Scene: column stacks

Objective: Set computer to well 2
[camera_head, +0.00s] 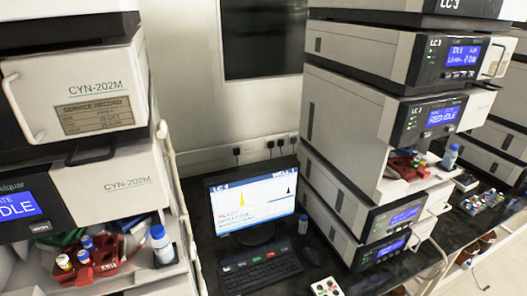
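The computer monitor (254,202) stands on the dark bench between two instrument stacks, with its screen lit. The screen shows "LC 4" at the top left, a chart with a yellow peak and a small dark peak, and text at the top right that is too small to read surely. A black keyboard (262,273) lies in front of the monitor. A small pale box with coloured round tops (326,287) is at the bottom edge, partly cut off. Neither of my grippers is in view.
A stack labelled CYN-202M (110,185) fills the left, with a tray of red holders and vials (100,262). The LC 3 stack (345,150) rises on the right with lit blue displays. Pale tubing hangs left of the keyboard.

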